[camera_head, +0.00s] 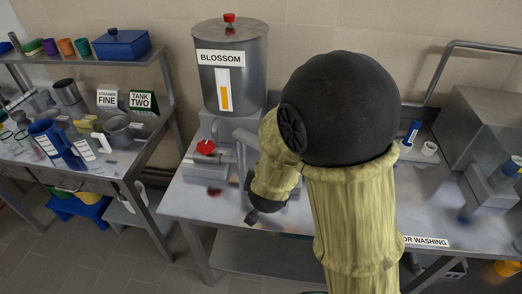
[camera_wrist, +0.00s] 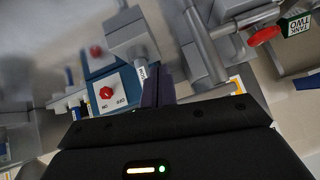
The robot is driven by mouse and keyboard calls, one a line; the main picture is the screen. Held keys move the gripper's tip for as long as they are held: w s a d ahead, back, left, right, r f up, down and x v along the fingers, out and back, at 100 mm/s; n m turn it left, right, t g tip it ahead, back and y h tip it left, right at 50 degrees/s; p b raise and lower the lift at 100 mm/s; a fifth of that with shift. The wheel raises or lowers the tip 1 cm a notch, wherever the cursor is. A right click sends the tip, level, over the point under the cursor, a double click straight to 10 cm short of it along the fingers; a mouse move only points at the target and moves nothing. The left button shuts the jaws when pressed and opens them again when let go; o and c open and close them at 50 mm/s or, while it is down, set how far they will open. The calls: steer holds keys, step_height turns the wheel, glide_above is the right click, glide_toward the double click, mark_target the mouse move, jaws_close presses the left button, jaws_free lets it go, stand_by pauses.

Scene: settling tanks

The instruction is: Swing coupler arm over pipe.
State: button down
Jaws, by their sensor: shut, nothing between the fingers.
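My gripper (camera_wrist: 157,88) is shut and empty, its dark fingers together in the middle of the wrist view. Ahead of the fingertips is a grey block-like fitting (camera_wrist: 132,40). A grey pipe (camera_wrist: 203,50) runs just right of the fingers, with a grey bar (camera_wrist: 245,21) crossing near it. I cannot tell for sure which part is the coupler arm. A red handle (camera_wrist: 265,36) is at the upper right; a red valve handle also shows in the head view (camera_head: 205,147), below the BLOSSOM tank (camera_head: 230,75). My arm hides most of the fittings there.
A switch box (camera_wrist: 107,95) with a red knob is left of the fingers. The steel bench (camera_head: 200,200) has free surface at its front left. A side table (camera_head: 120,160) at the left holds jugs, cups and signs. A metal box (camera_head: 480,130) stands at the right.

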steer(key=s+a+r+m+t+h, duration=0.2)
steer(key=s+a+r+t+h, duration=0.3)
steer(key=s+a+t+h, duration=0.2)
steer(key=shift+s+a+t+h, duration=0.2)
steer(key=shift+a+t+h, duration=0.15)
steer(key=shift+t, duration=0.45)
steer(key=shift+w, duration=0.1)
steer(key=p+x, duration=0.4)
steer(key=x, duration=1)
